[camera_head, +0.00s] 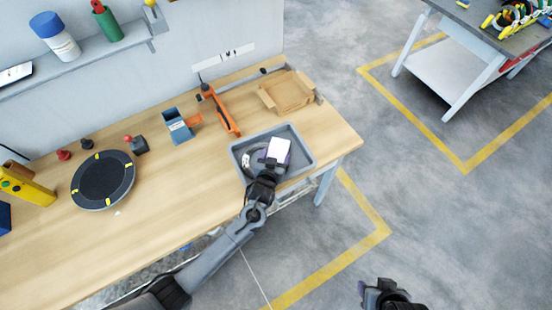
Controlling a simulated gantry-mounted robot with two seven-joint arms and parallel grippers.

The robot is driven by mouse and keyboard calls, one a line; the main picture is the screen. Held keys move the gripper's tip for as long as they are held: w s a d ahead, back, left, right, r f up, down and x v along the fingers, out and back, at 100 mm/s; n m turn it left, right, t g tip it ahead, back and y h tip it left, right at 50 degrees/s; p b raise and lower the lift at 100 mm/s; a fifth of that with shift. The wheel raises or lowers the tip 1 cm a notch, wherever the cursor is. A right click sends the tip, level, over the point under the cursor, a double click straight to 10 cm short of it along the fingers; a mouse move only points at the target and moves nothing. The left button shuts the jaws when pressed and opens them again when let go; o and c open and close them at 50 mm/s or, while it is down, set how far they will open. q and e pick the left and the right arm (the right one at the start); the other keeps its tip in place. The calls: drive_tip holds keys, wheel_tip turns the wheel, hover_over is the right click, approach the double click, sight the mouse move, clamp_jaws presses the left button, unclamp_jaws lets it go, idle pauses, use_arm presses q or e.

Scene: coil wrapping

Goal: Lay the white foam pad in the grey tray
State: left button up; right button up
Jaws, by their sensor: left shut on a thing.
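The grey tray (301,134) sits near the right end of the wooden table. My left gripper (272,164) is over the tray, shut on the white foam pad (279,150). The pad shows as a small white rectangle above the tray's interior; I cannot tell whether it touches what lies below. A grey ring-like coil (248,160) is partly visible in the tray's left part, with the rest hidden by the gripper and pad. My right gripper (374,288) is at the bottom edge, away from the table over the floor, and its jaws are not clear.
An open cardboard box (285,93) stands behind the tray. An orange tool (222,112) and a blue box (177,124) lie to its left. A black round turntable (103,180) is further left. Bare tabletop lies between turntable and tray.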

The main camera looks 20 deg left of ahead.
use_arm(q)
drive_tip(key=shift+r, duration=0.1)
drive_tip(key=shift+f, duration=0.2)
drive_tip(key=o, duration=1)
drive_tip(key=shift+c, duration=0.2)
drive_tip(key=shift+r, duration=0.1)
